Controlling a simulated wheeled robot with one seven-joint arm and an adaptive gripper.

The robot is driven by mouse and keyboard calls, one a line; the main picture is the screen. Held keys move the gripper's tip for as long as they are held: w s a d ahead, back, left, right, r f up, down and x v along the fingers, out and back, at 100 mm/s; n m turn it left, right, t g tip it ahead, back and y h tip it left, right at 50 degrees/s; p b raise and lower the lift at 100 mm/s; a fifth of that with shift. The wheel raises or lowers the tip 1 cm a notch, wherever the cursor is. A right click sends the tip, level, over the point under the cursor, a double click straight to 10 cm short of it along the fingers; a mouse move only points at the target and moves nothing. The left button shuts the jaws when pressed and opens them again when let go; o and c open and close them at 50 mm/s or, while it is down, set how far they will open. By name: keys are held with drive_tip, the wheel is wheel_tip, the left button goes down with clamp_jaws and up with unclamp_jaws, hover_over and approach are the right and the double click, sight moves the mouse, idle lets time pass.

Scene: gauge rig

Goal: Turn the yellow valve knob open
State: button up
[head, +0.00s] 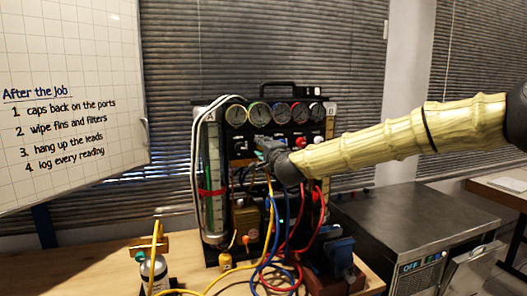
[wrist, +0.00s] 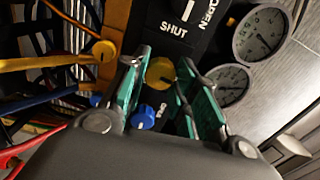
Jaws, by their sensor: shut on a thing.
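The yellow valve knob (wrist: 160,72) sits between the two green-padded fingers of my gripper (wrist: 163,76) in the wrist view. My gripper is shut on it. A black plate marked SHUT and OPEN (wrist: 184,22) is just beyond the knob. In the head view my gripper (head: 266,150) reaches the front of the gauge panel (head: 238,150) from the right. The knob is hidden there behind my gripper and wrist.
A blue knob (wrist: 143,118) lies close beside the fingers. Round gauges (head: 259,113) line the panel's top. Yellow, blue and red hoses (head: 268,235) hang below my gripper. A blue vise (head: 341,256) stands on the bench, and a steel cabinet (head: 400,225) is at right.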

drive_tip(key=shift+n, duration=0.7)
drive_tip(key=o, duration=1)
drive_tip(key=v, duration=1.2)
drive_tip(key=shift+d, duration=0.1)
